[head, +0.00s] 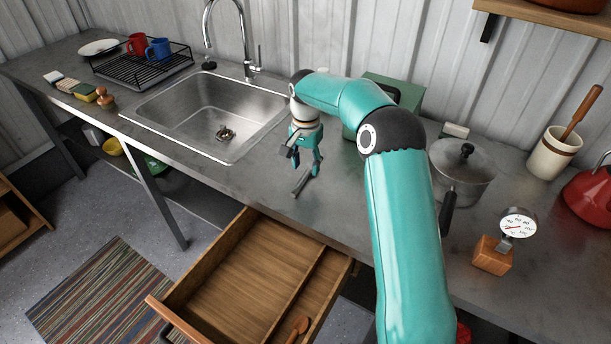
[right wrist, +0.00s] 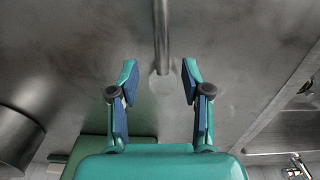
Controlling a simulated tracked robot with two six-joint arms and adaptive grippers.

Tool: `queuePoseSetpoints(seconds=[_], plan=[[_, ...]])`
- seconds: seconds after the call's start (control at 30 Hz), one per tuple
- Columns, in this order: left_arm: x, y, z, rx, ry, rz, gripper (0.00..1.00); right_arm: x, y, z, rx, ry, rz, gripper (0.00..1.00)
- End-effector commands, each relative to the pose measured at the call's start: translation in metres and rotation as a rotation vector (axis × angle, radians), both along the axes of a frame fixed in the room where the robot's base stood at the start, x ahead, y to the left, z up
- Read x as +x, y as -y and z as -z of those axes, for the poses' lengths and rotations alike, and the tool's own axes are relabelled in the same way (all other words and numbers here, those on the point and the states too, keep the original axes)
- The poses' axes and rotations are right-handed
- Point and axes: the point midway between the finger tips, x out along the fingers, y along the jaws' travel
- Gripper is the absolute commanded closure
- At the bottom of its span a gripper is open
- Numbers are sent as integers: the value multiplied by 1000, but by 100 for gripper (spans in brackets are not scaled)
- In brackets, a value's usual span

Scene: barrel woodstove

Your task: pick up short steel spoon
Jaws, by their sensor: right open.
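The short steel spoon (head: 300,183) lies on the grey counter, to the right of the sink and near the front edge above the open drawer. It is small and partly hard to make out in the head view. In the right wrist view a steel rod (right wrist: 161,38), which looks like its handle, runs from the top edge down to between the fingertips. My right gripper (head: 306,168) points down over the spoon, open, with one finger to each side of the rod in the wrist view (right wrist: 159,78). It appears not to be closed on anything. My left gripper is not in view.
An open wooden drawer (head: 225,270) juts out below, with a wooden spoon (head: 299,327) inside. The sink (head: 215,112) lies to the left.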

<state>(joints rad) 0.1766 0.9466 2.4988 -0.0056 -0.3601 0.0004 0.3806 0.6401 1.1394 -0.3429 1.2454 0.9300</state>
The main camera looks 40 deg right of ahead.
Motion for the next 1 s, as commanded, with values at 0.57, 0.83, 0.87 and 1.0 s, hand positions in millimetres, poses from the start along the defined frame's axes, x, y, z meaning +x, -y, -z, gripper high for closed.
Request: queuePoseSetpoints(seconds=[0.57, 0.83, 0.87, 1.0], plan=[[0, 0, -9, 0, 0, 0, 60, 2, -4, 35, 1, 0, 1, 60], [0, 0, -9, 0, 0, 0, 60, 1, -4, 35, 1, 0, 1, 100], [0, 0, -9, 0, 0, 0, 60, 1, -4, 35, 1, 0, 1, 100], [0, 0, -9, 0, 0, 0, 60, 1, -4, 34, 0, 0, 1, 100]])
